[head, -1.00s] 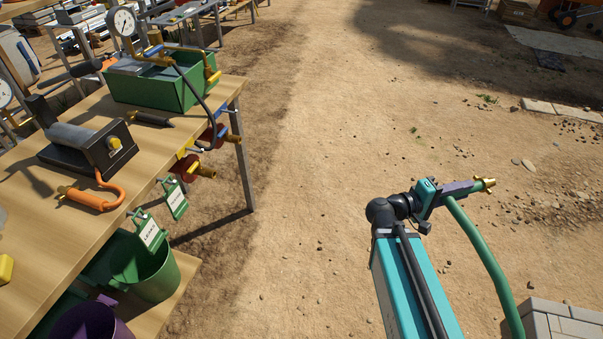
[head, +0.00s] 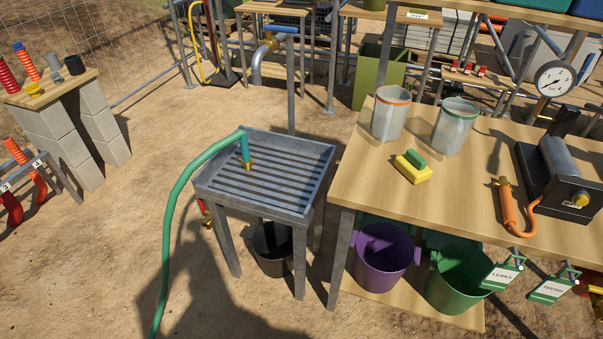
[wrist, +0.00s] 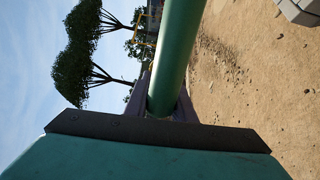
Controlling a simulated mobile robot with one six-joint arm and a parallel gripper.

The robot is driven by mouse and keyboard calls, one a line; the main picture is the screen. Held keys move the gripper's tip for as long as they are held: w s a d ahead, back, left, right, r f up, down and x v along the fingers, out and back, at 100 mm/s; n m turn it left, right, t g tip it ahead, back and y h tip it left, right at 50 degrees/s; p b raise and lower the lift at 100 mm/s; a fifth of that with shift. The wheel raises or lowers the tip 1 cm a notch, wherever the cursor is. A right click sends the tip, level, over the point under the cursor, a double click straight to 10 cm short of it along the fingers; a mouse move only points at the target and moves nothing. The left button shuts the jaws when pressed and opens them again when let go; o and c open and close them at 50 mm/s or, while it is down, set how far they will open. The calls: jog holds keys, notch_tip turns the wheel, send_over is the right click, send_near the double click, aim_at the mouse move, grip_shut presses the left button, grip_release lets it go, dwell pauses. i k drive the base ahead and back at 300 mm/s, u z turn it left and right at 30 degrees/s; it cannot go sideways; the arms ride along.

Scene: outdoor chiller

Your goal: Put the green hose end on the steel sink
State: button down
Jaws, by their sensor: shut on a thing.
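The steel sink (head: 250,206) is a grey slatted tray on legs, left of the workbench in the head view. A green hose (head: 172,215) rises from the ground and arches over its left rim. That hose's teal end (head: 245,148), with a brass tip, points down over the slats; I cannot tell whether it touches them. My gripper (wrist: 166,106) shows only in the wrist view, shut around a green hose (wrist: 177,45). Its hose end is not visible there. My arm is outside the head view, so the gripper's distance from the sink is unclear.
The wooden workbench (head: 345,190) stands right of the sink, with jars and a yellow-green sponge (head: 412,168). A black bucket (head: 272,249) is below the sink. A tap (head: 272,42) stands behind. Bare ground lies left of the sink. Grey blocks (wrist: 300,10) show in the wrist view.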

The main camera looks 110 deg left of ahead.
aim_at(291, 180)
jog(key=u, duration=0.4)
jog(key=k, duration=0.15)
jog(key=u, duration=2.95)
jog(key=k, duration=0.15)
jog(key=u, duration=1.6)
